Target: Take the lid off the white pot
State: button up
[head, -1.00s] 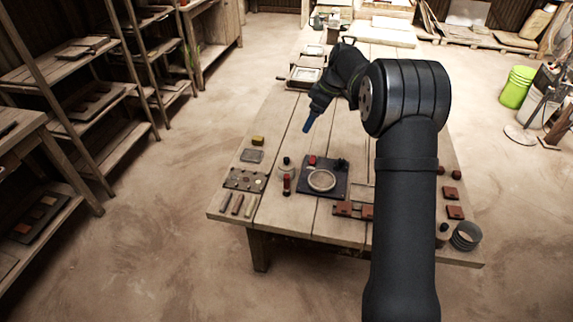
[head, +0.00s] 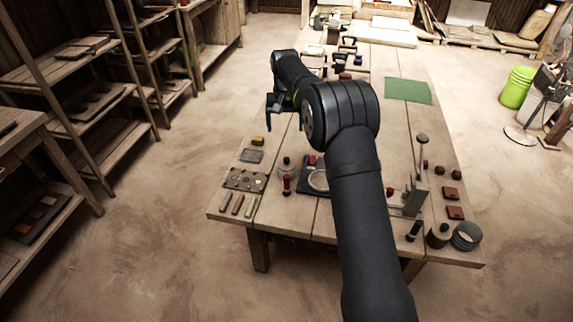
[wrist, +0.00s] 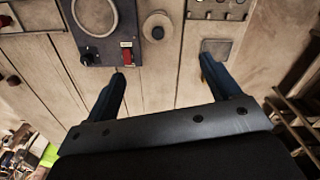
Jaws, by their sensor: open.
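The white pot (head: 285,173) stands on the wooden table in the head view, left of the dark press board (head: 308,186). It is small and pale, and its lid has a dark knob (head: 286,160). In the wrist view I see the lid (wrist: 147,24) from above, round and pale with the knob in its middle. The lid appears seated on the pot. My gripper (head: 272,112) is open and empty, above and behind the pot in the head view. In the wrist view its two blue fingers (wrist: 162,66) are spread, with the pot beyond the fingertips, not between them.
A red-handled tool (head: 287,185) stands just in front of the pot. A grey tile (head: 252,156), a yellow block (head: 258,141) and a tray with round wells (head: 245,180) lie to its left. A lever press (head: 416,185) stands right of my arm. A green mat (head: 408,90) lies further back.

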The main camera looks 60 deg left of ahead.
send_over(286, 159)
notch_tip(286, 159, down, 10)
jog(key=shift+a+f, duration=0.1)
jog(key=shift+f, duration=2.7)
jog(key=c, duration=1.1)
jog(key=shift+o, duration=0.2)
jog(key=shift+r, duration=0.15)
